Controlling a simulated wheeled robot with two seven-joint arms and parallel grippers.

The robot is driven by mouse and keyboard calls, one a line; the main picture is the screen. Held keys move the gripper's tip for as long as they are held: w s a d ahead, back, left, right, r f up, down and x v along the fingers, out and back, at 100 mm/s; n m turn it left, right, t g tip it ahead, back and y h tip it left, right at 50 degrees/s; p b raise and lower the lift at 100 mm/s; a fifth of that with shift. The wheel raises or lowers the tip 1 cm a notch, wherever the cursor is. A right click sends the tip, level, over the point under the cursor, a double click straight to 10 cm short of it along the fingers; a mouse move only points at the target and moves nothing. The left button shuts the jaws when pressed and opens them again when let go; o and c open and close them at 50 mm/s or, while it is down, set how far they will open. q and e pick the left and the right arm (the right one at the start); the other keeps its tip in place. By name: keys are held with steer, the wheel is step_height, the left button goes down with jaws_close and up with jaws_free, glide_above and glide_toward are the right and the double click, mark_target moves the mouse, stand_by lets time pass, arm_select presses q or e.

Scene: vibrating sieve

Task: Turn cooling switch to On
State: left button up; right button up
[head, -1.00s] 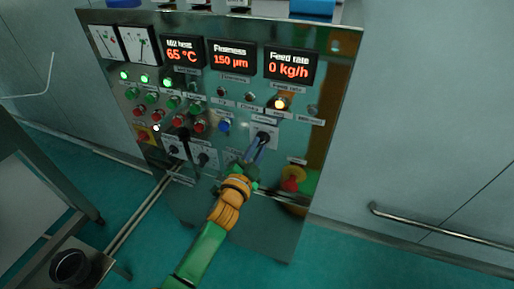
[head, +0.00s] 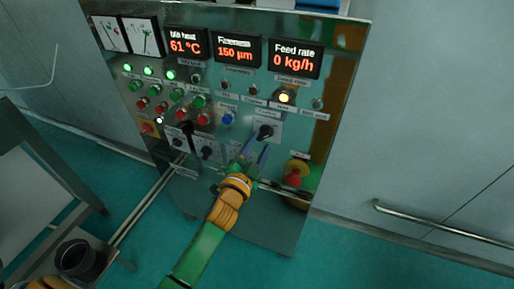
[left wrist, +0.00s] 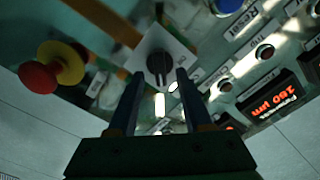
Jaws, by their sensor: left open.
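The cooling switch (head: 265,132) is a black rotary knob on a pale square plate, low on the right part of the control panel (head: 318,110). In the left wrist view the knob (left wrist: 159,66) sits on its plate just past the fingertips. My left gripper (head: 254,153) is open in front of the switch, a little below it in the head view. In the left wrist view its two fingers (left wrist: 158,82) are apart, and the knob shows in the gap between them. I cannot tell if they touch it.
A red emergency stop button (head: 292,180) on a yellow base is right of the switch; it also shows in the left wrist view (left wrist: 38,77). Two other black rotary switches (head: 207,152) are to the left. A dark bucket (head: 76,259) stands at lower left.

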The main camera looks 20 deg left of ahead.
arm_select(q)
steer(key=s, duration=0.5)
steer(key=shift+s+a, duration=0.1)
steer(key=s+f+n+g, duration=0.2)
steer(key=s+f+g, duration=0.25)
steer(key=f, duration=0.95)
steer(key=s+f+n+g, duration=0.1)
steer(key=s+f+g, duration=0.4)
steer(key=f, duration=0.9)
steer(key=s+a+f+n+g, duration=0.1)
steer(key=s+f+g, duration=0.1)
steer(key=s+f, duration=0.3)
steer(key=s+a+f+n+g, duration=0.1)
steer(key=s+f+g, duration=0.2)
steer(key=s, duration=1)
steer(key=s+a+f+n+g, duration=0.1)
steer(key=s+f+n+g, duration=0.1)
steer(key=s+f, duration=0.4)
steer(key=s, duration=0.3)
steer(key=shift+s+f+y, duration=0.3)
steer(key=shift+s, duration=0.1)
